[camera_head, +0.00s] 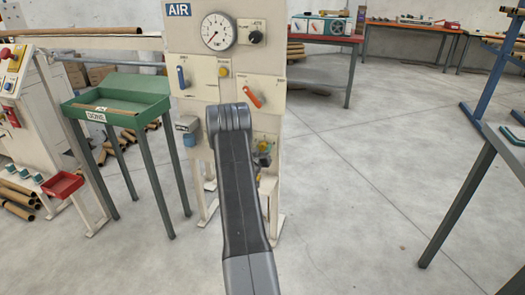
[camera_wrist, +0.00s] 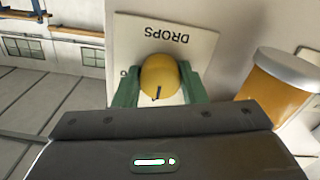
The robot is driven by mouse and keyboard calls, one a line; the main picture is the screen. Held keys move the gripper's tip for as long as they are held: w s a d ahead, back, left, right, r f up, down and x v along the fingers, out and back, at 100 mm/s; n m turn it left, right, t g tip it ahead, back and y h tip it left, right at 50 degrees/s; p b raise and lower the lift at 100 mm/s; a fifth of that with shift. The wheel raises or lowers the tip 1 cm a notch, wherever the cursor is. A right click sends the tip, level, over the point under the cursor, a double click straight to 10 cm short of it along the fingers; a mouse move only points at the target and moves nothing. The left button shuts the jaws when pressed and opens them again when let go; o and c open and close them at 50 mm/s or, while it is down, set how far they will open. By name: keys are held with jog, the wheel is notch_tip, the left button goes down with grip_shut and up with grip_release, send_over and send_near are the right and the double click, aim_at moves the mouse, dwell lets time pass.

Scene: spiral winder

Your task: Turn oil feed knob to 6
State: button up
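The oil feed knob (camera_wrist: 159,78) is a round yellow knob with a dark pointer line, in the middle of the wrist view. It stands on a white plate (camera_wrist: 193,42) marked DROPS, which appears upside down there; the dial numbers are mostly hidden. My gripper (camera_wrist: 160,88) has a green finger on each side of the knob, and both appear to touch it. In the head view my arm reaches to the lower part of the cream AIR panel (camera_head: 190,62) and hides the knob and my fingertips.
An amber jar (camera_wrist: 272,88) with a grey lid is close to the right finger in the wrist view. The AIR panel carries a gauge (camera_head: 218,31), a blue lever (camera_head: 181,77) and an orange lever (camera_head: 252,96). A green DONE tray (camera_head: 118,99) stands left; open floor lies right.

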jog(key=c, duration=0.4)
jog(key=shift+f+b, duration=0.1)
jog(key=shift+b, duration=0.25)
jog(key=shift+f+m+b, duration=0.15)
jog(key=shift+m+b, duration=0.55)
jog(key=shift+b, duration=0.05)
jog(key=m+b, duration=0.4)
jog(key=b, duration=0.1)
jog(key=m+b, duration=0.4)
jog(key=b, duration=0.1)
jog(key=shift+a+m, duration=0.1)
jog(key=shift+m, duration=0.2)
jog(key=m+b, duration=0.3)
jog(key=shift+r+m+b, duration=0.2)
jog(key=shift+m+b, duration=0.15)
jog(key=shift+m, duration=0.05)
